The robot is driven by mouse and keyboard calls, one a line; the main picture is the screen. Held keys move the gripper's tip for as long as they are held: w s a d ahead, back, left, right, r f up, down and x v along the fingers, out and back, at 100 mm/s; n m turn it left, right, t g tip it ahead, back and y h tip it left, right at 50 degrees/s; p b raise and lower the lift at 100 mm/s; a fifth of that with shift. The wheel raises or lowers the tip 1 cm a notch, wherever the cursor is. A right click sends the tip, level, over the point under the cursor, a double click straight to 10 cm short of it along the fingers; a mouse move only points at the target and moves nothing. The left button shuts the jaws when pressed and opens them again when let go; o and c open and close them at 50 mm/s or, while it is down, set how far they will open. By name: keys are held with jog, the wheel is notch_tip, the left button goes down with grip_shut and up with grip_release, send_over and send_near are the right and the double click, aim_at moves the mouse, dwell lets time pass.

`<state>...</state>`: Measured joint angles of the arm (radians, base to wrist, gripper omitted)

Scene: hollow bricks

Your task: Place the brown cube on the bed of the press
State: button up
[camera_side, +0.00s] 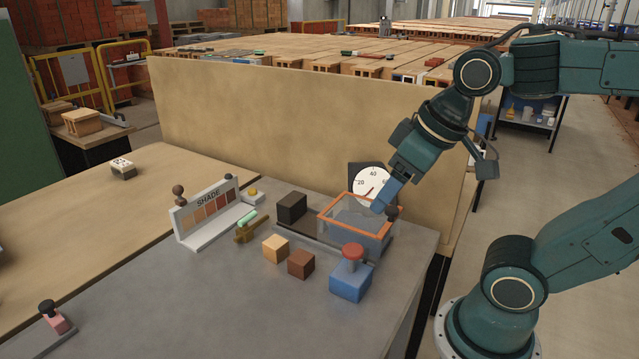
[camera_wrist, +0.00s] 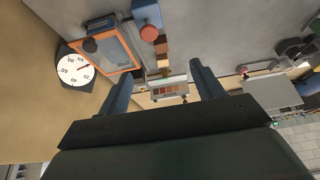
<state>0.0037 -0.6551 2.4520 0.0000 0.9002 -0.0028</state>
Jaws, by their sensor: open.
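The brown cube (camera_side: 301,264) stands on the grey bench beside a tan cube (camera_side: 276,248). In the wrist view the brown cube (camera_wrist: 161,48) is small, between the fingers. The press has a clear guard with an orange frame (camera_side: 340,205) and a black knob (camera_side: 393,213) at one corner; the guard also shows in the wrist view (camera_wrist: 128,48). The bed is not clearly distinguishable. My gripper (camera_side: 381,207) is near the guard's right rear corner in the side view, well away from the brown cube. In the wrist view my gripper (camera_wrist: 162,70) is open and empty.
A blue box with a red button (camera_side: 351,272) stands right of the brown cube. A dark block (camera_side: 291,206) is left of the guard. A dial gauge (camera_side: 372,184) stands behind. A shade board (camera_side: 208,213) and green-topped tool (camera_side: 249,223) lie left. The front bench is mostly clear.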

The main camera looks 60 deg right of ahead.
jog(key=w+f+g, duration=0.3)
jog(key=w, duration=0.7)
jog(key=g, duration=0.2)
send_over(305, 259)
notch_tip(305, 259, down, 8)
jog(key=shift+w+d, duration=0.15)
jog(key=shift+d, duration=0.15)
jog(key=shift+f, duration=4.2)
jog(key=shift+s+a+f, duration=0.1)
jog(key=shift+a+f, duration=0.05)
jog(key=shift+f, duration=1.15)
jog(key=shift+s+a+f, duration=0.1)
jog(key=shift+f, duration=1.2)
jog(key=c, duration=1.2)
jog(key=shift+r, duration=0.1)
jog(key=shift+c, duration=0.2)
